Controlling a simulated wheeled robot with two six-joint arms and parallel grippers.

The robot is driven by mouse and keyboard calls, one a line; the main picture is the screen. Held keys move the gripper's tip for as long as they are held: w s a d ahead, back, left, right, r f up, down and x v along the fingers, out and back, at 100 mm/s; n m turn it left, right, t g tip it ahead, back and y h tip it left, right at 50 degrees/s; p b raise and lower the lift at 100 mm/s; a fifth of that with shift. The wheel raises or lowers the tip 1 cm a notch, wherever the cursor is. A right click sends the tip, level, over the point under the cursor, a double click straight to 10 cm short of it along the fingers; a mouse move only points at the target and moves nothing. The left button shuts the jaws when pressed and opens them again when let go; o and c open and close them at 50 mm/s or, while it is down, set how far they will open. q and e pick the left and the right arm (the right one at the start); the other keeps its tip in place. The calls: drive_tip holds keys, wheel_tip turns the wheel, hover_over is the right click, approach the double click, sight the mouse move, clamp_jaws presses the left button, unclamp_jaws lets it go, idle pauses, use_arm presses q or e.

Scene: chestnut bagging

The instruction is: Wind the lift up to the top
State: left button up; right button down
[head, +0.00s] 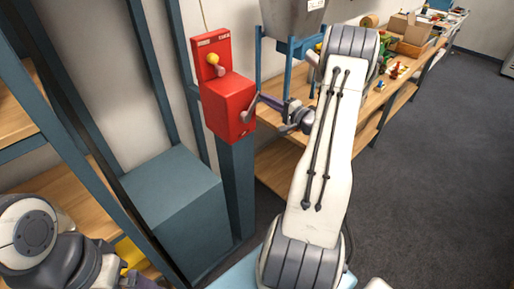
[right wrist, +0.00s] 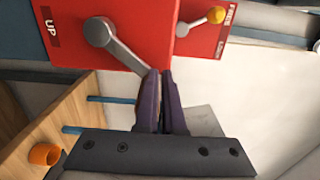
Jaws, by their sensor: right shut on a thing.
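A red winch box (head: 228,106) stands on a dark blue-grey post in the head view, with a grey crank (head: 249,109) on its side. In the right wrist view the crank (right wrist: 122,48) slants down to the right from its hub, beside an "UP" label on the red box (right wrist: 140,18). My right gripper (head: 266,100) is shut on the crank's end; its purple fingers (right wrist: 162,85) hide the grip. A lever with a yellow knob (head: 212,59) sits on the red plate above the box. My left gripper (head: 138,280) is only partly visible at the bottom left.
A grey hopper (head: 290,17) on a blue frame stands behind my right arm. A wooden bench (head: 374,104) with boxes and small items runs to the back right. A blue-grey cabinet (head: 172,205) stands left of the post. The floor (head: 440,190) at right is clear.

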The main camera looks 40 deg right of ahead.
drive_tip(key=d+f+b, duration=0.7)
drive_tip(key=f, duration=0.4)
drive_tip(key=a+f+b, duration=0.2)
drive_tip(key=a+f, duration=0.6)
drive_tip(key=a, duration=0.1)
drive_tip(key=s+d+p, duration=0.1)
drive_tip(key=s+d, duration=0.1)
drive_tip(key=s, duration=1)
drive_tip(key=shift+d+p, duration=0.25)
drive_tip(key=shift+p, duration=0.1)
drive_tip(key=shift+r, duration=0.1)
